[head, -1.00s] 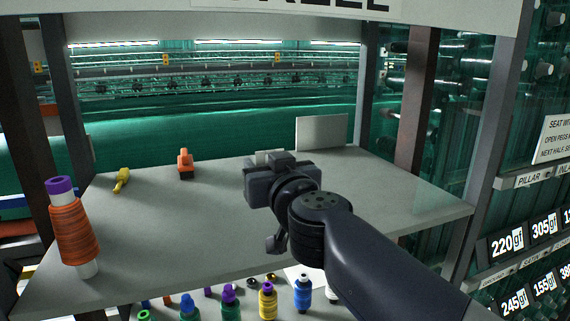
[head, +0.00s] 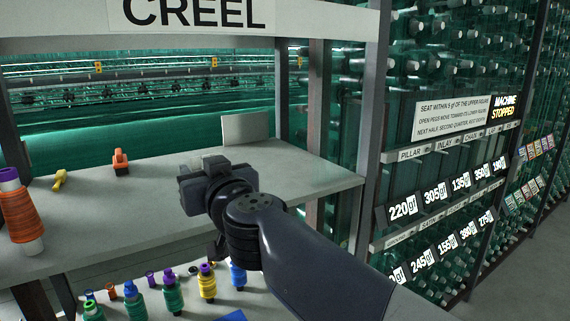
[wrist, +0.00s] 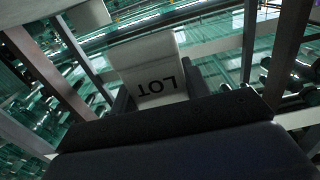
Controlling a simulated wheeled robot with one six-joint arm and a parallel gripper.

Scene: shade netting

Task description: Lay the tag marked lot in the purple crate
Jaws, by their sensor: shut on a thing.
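My gripper (head: 210,178) is above the grey shelf in the head view, shut on a pale tag. In the wrist view the tag (wrist: 147,60) stands out between the two fingers, and its word LOT reads upside down. In the head view my gripper hides most of the tag. No purple crate shows in either view.
The grey shelf (head: 130,200) holds an orange clamp-like thing (head: 120,160), a small yellow thing (head: 59,180) and an orange spool (head: 20,212). Several colored spools stand on a lower shelf. A rack of numbered cards (head: 435,195) stands at right. Floor shows at far right.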

